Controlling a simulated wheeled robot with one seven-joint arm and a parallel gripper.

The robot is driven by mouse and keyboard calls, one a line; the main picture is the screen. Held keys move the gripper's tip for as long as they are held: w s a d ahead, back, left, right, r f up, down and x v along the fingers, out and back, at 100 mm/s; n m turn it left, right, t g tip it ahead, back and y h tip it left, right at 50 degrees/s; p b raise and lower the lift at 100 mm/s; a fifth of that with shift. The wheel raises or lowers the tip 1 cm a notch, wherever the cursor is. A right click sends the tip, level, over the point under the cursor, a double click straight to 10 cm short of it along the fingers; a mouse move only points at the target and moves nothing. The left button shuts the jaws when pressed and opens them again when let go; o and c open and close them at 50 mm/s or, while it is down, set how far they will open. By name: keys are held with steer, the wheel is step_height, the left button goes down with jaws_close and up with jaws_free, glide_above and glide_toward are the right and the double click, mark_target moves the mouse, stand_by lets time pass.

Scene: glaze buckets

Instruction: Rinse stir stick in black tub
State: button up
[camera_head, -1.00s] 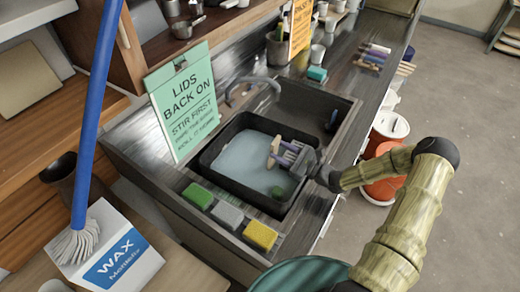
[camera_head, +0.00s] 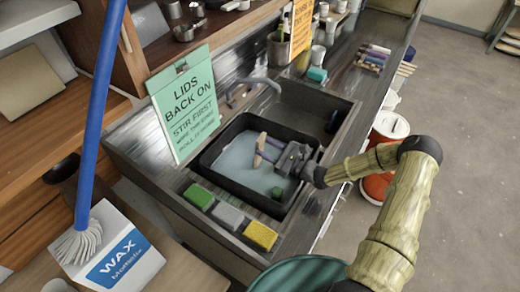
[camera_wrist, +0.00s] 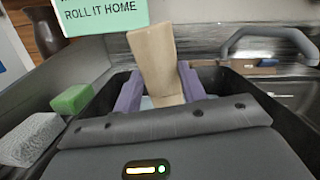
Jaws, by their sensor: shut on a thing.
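The stir stick (camera_head: 260,148) is a flat pale wooden stick. My gripper (camera_head: 270,157) has purple fingers and is shut on the stir stick, over the far middle part of the black tub. In the wrist view the stick (camera_wrist: 156,62) stands up between the two fingers and widens toward its top. The black tub (camera_head: 229,187) is rectangular, sits in the sink and holds pale bluish water. The stick's lower end is hard to make out, so I cannot tell how deep it is in the water.
Green (camera_head: 199,195), grey (camera_head: 228,215) and yellow (camera_head: 260,235) sponges line the counter's near edge. A faucet (camera_head: 250,84) curves over behind the tub. A green sign (camera_head: 185,103) stands left of it.

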mark_target(264, 138)
steer(key=shift+a+r+p, duration=0.1)
steer(key=shift+r+p, duration=0.2)
steer(key=shift+r, duration=0.3)
steer(key=shift+s+d+r+p, duration=0.15)
steer(key=shift+d+r+p, duration=0.1)
steer(key=shift+r+p, duration=0.25)
steer(key=shift+s+d+r+p, duration=0.15)
steer(key=shift+d+r+p, duration=0.1)
steer(key=shift+r+p, duration=0.25)
steer(key=shift+a+r+p, duration=0.1)
steer(key=shift+r+p, duration=0.45)
steer(key=shift+r, duration=0.15)
step_height(264, 138, up, 11)
steer(key=s+p, duration=0.3)
steer(key=p, duration=0.7)
steer(key=shift+d+r, duration=0.2)
steer(key=shift+d, duration=0.15)
steer(key=shift+w, duration=0.1)
step_height(264, 138, up, 5)
steer(key=p, duration=0.3)
